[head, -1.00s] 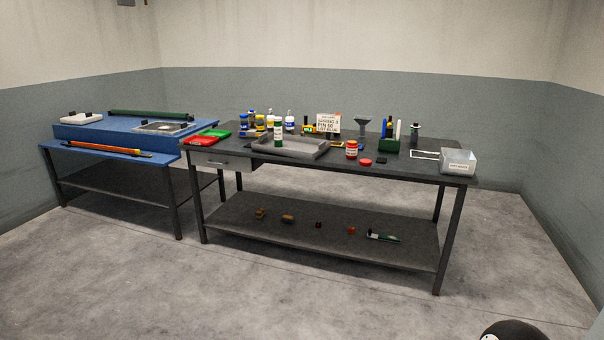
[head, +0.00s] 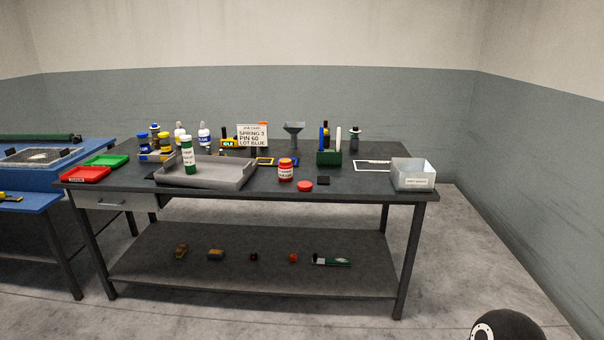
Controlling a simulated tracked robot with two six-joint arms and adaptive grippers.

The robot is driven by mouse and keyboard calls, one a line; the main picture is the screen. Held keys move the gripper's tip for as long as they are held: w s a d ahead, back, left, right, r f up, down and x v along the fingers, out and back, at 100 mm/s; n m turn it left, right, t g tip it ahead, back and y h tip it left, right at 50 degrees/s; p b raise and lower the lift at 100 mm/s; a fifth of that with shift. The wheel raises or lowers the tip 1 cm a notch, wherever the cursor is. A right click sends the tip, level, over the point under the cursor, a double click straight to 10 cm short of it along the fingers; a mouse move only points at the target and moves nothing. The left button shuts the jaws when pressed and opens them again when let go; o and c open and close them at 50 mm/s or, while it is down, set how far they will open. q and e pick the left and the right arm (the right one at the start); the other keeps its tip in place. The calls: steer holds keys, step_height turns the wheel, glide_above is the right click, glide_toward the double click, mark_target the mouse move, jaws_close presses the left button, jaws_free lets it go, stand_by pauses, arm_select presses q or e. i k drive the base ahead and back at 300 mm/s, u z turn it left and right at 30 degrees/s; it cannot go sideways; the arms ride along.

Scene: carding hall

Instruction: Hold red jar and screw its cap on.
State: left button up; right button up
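The red jar (head: 285,170) stands upright on the dark workbench (head: 345,185), near the middle of its top. It has a white label. A flat red cap (head: 305,186) lies on the bench top just to the front right of the jar, apart from it. I cannot clearly tell whether the jar's mouth is open. Neither of my grippers is in view. A dark rounded part, probably mine, shows at the bottom right corner.
A grey tray (head: 205,183) with a green bottle (head: 188,155) is left of the jar. A dark square pad (head: 323,180), green holder (head: 329,158) and grey bin (head: 413,186) are to the right. A blue table (head: 30,203) stands left. The floor in front is clear.

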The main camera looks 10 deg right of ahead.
mark_target(285, 165)
steer(key=z, duration=0.2)
steer(key=i, duration=1.35)
steer(key=z, duration=0.35)
steer(key=i, duration=1.15)
steer(key=z, duration=0.25)
